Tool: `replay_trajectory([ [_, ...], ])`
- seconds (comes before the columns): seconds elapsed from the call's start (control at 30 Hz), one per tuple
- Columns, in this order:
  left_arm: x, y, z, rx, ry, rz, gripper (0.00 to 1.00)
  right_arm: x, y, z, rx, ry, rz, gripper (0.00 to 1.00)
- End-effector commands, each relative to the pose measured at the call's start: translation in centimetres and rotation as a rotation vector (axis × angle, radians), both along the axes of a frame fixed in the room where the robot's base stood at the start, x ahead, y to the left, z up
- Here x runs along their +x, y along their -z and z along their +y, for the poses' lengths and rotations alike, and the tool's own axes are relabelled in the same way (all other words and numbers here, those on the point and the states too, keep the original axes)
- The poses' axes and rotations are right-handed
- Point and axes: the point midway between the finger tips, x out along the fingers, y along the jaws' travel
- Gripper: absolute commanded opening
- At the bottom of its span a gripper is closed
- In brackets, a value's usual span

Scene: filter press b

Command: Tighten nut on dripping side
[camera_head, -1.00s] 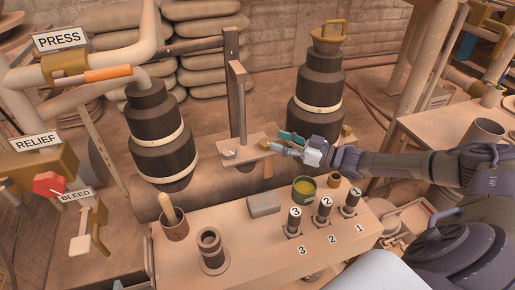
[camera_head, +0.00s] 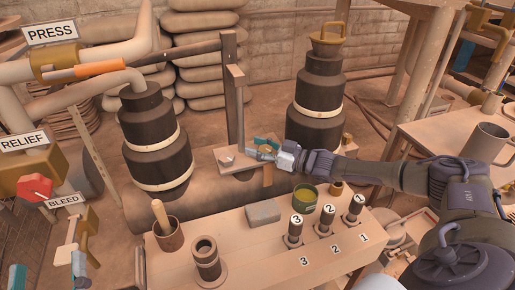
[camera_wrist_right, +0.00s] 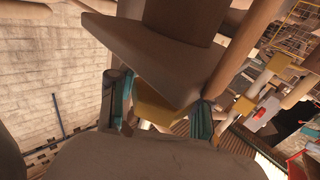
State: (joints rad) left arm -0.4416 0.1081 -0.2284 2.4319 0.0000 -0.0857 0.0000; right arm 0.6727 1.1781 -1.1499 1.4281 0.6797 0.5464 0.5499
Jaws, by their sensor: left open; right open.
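A flat plate (camera_head: 222,151) with an upright post (camera_head: 236,105) sits between the two dark stacks. A small pale nut-like piece (camera_head: 226,160) is on its left end. My right gripper (camera_head: 262,147) is open at the plate's right end. In the right wrist view, a brass-yellow nut (camera_wrist_right: 160,112) lies between its two teal fingers, below the plate's edge (camera_wrist_right: 150,60); contact cannot be told. The gripper hides most of that end in the head view. My left gripper (camera_head: 48,272) is open and empty at the lower left corner. No drip is clearly visible.
The bench holds a cup with a handle (camera_head: 167,234), a dark cylinder (camera_head: 207,260), a grey block (camera_head: 263,212), a green tin (camera_head: 305,197) and numbered pegs (camera_head: 326,215). PRESS, RELIEF and BLEED (camera_head: 63,201) valves stand at left. A left stack (camera_head: 157,150) and right stack (camera_head: 315,115) flank the plate.

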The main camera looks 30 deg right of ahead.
Motion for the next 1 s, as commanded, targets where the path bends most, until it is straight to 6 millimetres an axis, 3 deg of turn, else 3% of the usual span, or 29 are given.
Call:
replay_trajectory([
  [0.13,0.01,0.01,0.0,0.0,0.0,0.001,0.83,-0.01,-0.01,-0.02,0.0,0.0,0.0,0.49],
  [0.4,0.02,0.04,-0.01,0.001,0.0,0.003,0.83,-0.03,-0.01,-0.05,0.0,0.0,0.0,0.06],
  [1.0,0.03,0.09,0.01,0.001,-0.001,0.004,0.83,-0.17,0.18,-0.18,-0.002,0.001,0.005,0.0],
])
